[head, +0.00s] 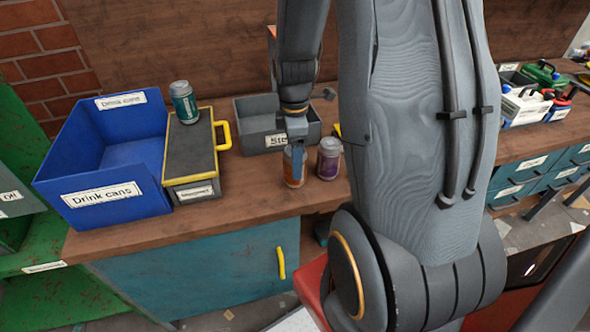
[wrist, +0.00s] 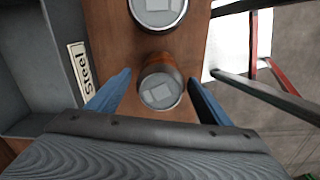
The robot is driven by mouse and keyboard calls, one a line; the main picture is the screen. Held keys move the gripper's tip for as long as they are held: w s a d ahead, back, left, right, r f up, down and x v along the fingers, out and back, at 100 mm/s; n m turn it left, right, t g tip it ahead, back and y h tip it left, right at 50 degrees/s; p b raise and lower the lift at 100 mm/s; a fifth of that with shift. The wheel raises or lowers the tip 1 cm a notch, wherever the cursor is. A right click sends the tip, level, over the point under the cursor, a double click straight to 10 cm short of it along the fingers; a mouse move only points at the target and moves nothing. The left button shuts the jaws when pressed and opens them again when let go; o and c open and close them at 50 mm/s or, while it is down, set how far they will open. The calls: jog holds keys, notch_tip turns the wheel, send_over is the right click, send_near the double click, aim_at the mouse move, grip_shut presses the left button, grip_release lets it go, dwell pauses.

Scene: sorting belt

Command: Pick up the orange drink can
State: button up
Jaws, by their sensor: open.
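The orange drink can (head: 294,171) stands upright on the wooden bench, partly hidden behind a gripper finger in the head view. In the wrist view the can (wrist: 160,86) lies between the two blue fingers, its orange side and silver top showing. My gripper (head: 296,153) is open, pointing down, with a finger on each side of the can in the picture. In the wrist view my gripper (wrist: 157,92) shows a gap between each finger and the can. Whether the fingers are low enough to flank its sides is hard to tell.
A purple can (head: 328,158) stands close to the right. A grey bin (head: 262,139) labelled "Steel" (wrist: 81,70) is behind. A blue "Drink cans" bin (head: 108,209), a grey box with yellow handle (head: 190,155) and a teal can (head: 184,102) on it are at left.

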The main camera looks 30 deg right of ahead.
jog(key=shift+f+p, duration=0.8)
jog(key=shift+f, duration=2.3)
jog(key=c, duration=1.1)
jog(key=shift+r, duration=0.1)
